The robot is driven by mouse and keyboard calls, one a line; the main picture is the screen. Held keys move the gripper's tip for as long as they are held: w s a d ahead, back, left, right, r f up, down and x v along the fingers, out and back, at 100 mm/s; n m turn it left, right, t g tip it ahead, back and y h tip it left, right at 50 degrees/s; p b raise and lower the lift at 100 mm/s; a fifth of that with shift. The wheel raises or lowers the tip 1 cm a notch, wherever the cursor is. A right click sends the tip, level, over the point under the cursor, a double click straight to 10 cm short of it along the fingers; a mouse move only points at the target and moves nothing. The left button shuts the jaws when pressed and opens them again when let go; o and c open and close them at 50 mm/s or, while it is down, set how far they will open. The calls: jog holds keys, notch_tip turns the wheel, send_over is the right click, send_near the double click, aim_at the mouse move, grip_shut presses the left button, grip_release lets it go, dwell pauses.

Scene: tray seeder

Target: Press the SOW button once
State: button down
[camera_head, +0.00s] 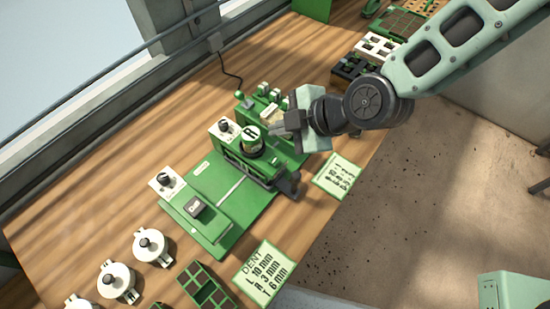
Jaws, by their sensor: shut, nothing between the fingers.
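The green tray seeder (235,190) stands on the wooden table in the middle of the view. A dark block with a small unreadable label (195,207) sits on the lower green plate. I cannot make out which part is the SOW button. My gripper (279,128) is shut and empty, just right of the "R" dial and over the seeder's upper end. It hides part of the machine behind it; contact cannot be told.
Several white round knobbed parts (148,244) stand at lower left. A green cell tray (205,287) and a "DENT" card (263,273) lie at the front edge. Another card (338,175) lies right of the seeder.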

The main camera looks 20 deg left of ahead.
jog(key=b, duration=0.5)
send_over(279, 162)
notch_tip(279, 162, down, 7)
jog(key=shift+f, duration=0.2)
jog(key=shift+f+b, duration=0.4)
jog(key=shift+f, duration=0.2)
dwell(1.2)
jog(key=shift+f+b, duration=0.45)
jog(key=shift+b, duration=0.05)
jog(key=shift+f+b, duration=0.45)
jog(key=shift+b, duration=0.05)
dwell(0.5)
jog(key=shift+r, duration=0.15)
dwell(0.3)
jog(key=shift+r+p, duration=0.55)
jog(key=shift+r, duration=0.25)
jog(key=shift+r+p, duration=1.55)
jog(key=shift+r, duration=0.95)
